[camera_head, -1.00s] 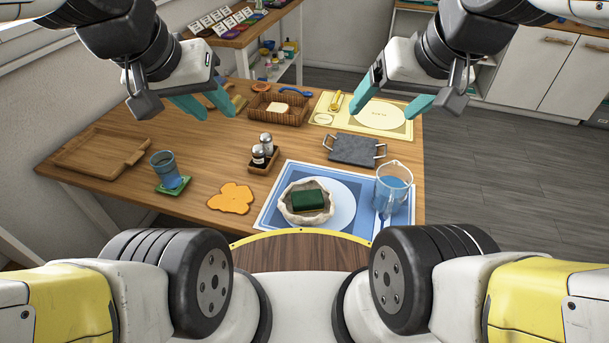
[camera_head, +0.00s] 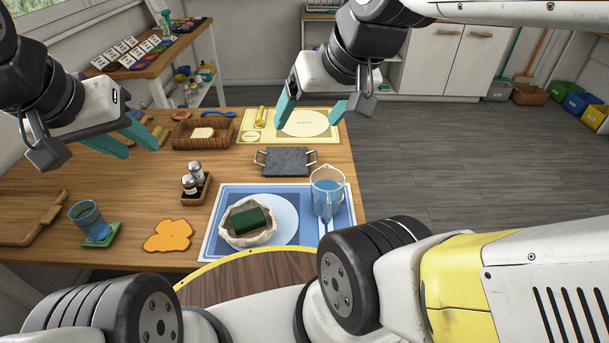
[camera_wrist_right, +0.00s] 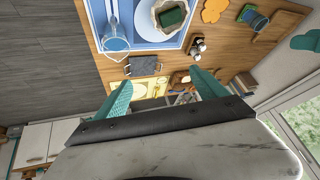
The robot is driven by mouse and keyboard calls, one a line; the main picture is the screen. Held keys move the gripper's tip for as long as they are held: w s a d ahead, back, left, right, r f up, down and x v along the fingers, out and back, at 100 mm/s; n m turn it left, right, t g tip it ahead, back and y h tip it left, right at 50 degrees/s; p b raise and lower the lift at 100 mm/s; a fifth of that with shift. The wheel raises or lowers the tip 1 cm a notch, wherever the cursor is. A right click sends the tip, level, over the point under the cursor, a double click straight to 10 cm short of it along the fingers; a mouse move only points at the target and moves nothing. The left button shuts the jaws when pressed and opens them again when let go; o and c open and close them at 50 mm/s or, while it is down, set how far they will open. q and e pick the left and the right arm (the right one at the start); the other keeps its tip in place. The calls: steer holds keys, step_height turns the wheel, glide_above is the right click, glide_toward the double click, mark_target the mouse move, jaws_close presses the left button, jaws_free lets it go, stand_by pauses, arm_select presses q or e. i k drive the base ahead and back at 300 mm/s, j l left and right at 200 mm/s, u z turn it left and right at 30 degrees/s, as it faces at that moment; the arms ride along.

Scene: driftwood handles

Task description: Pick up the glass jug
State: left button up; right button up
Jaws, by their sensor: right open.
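The glass jug (camera_head: 327,195) is clear, with a handle and bluish contents. It stands on the right part of the blue placemat (camera_head: 226,195), near the table's right edge. It also shows at the upper left of the right wrist view (camera_wrist_right: 117,42). My right gripper (camera_head: 312,112) is open and empty, above the far part of the table and beyond the jug. Its two teal fingers (camera_wrist_right: 160,80) are spread apart in the right wrist view, with nothing between them. My left gripper (camera_head: 140,150) is over the table's left part, fingers apart and empty.
A grey stone tray with metal handles (camera_head: 286,162) lies behind the jug. A white plate (camera_head: 285,222) and a cloth bowl with a green sponge (camera_head: 250,220) are left of it. Shakers (camera_head: 196,185), a blue cup (camera_head: 88,218) and a wicker basket (camera_head: 190,138) stand further left. Floor at right is clear.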

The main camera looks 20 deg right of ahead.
mark_target(327, 183)
steer(key=k+l, duration=0.15)
steer(key=l, duration=0.25)
steer(key=k+l, duration=0.1)
steer(key=l, duration=0.3)
steer(key=k+l+u, duration=0.1)
steer(key=l, duration=0.3)
steer(key=k, duration=0.05)
